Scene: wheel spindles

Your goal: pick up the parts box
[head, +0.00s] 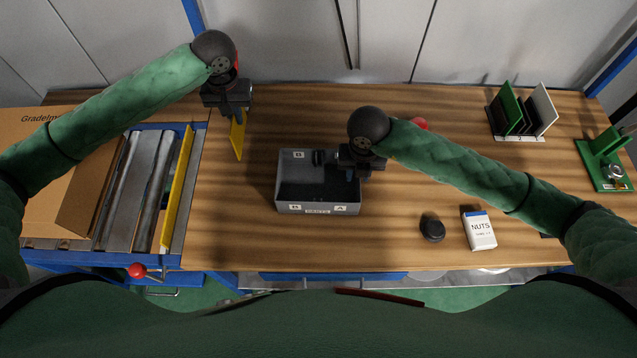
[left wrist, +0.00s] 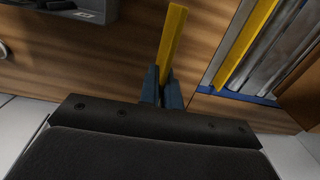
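The parts box (head: 290,195) is a grey open bin with white letter labels, standing on the wooden bench in the middle of the head view. Part of its wall also shows at the top left of the left wrist view (left wrist: 60,10). My right gripper (head: 350,174) is at the box's right side, over its inside near the right wall. Its fingertips are mostly hidden, so its grip cannot be told. My left gripper (head: 237,116) is left of and behind the box, shut on a yellow strip (left wrist: 172,45) that hangs down, also in the head view (head: 237,142).
A roller section with a yellow rail (head: 178,190) and a cardboard box (head: 90,205) are at the left. A black round part (head: 432,229) and a NUTS carton (head: 479,231) stand front right. A plate rack (head: 518,112) and green fixture (head: 603,160) are farther right.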

